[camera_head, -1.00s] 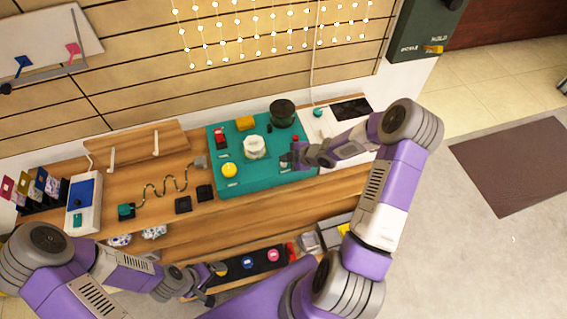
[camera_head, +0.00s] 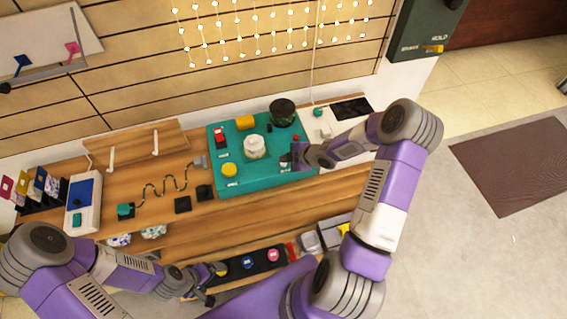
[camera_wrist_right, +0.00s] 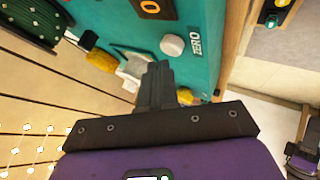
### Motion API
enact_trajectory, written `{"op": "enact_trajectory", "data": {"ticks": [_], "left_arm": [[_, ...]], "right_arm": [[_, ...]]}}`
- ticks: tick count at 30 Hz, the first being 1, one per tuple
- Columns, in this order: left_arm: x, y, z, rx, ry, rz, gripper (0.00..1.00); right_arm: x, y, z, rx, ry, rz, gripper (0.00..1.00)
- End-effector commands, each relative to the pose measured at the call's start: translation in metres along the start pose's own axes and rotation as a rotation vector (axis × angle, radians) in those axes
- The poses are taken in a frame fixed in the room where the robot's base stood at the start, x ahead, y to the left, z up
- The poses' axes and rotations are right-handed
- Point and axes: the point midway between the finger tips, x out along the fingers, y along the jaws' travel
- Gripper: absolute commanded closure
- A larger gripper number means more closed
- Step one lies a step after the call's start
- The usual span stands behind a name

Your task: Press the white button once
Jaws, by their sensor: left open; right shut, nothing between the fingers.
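The white button (camera_wrist_right: 172,45) is a round cap on the teal board (camera_wrist_right: 205,15), next to the printed word ZERO, in the right wrist view. My right gripper (camera_wrist_right: 158,68) is shut and empty. Its fingertips appear just beside the button in that view; I cannot tell whether they touch it. In the head view the right gripper (camera_head: 287,158) is over the right part of the teal board (camera_head: 240,187), and I cannot make out the button there. My left gripper (camera_head: 217,283) is open and empty, low in front of the table.
The teal board also holds a white knob (camera_head: 254,147), a yellow button (camera_head: 229,170), a red switch (camera_head: 219,138), an orange block (camera_head: 245,123) and a dark green cylinder (camera_head: 282,112). Bare wood (camera_head: 270,200) lies in front.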

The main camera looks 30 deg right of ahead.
Motion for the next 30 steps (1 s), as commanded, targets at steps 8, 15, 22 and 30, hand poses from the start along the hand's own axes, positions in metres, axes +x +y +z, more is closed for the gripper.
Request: {"op": "enact_trajectory", "data": {"ticks": [8, 15, 22, 30], "left_arm": [[0.0027, -0.001, -0.0001, 0.0, 0.0, 0.0, 0.05], [0.0032, -0.0012, -0.0001, 0.0, 0.0, 0.0, 0.05], [0.0054, -0.0021, -0.0002, 0.0, 0.0, 0.0, 0.05], [0.008, -0.003, -0.0004, 0.0, 0.0, 0.0, 0.05]], "right_arm": [[0.0027, -0.0018, 0.0017, 0.0, 0.0, 0.0, 1.0], [0.0032, -0.0021, 0.0021, 0.0, 0.0, 0.0, 1.0], [0.0052, -0.0035, 0.0034, 0.0, 0.001, 0.0, 1.0], [0.0076, -0.0052, 0.005, 0.0, 0.001, 0.0, 1.0]]}}
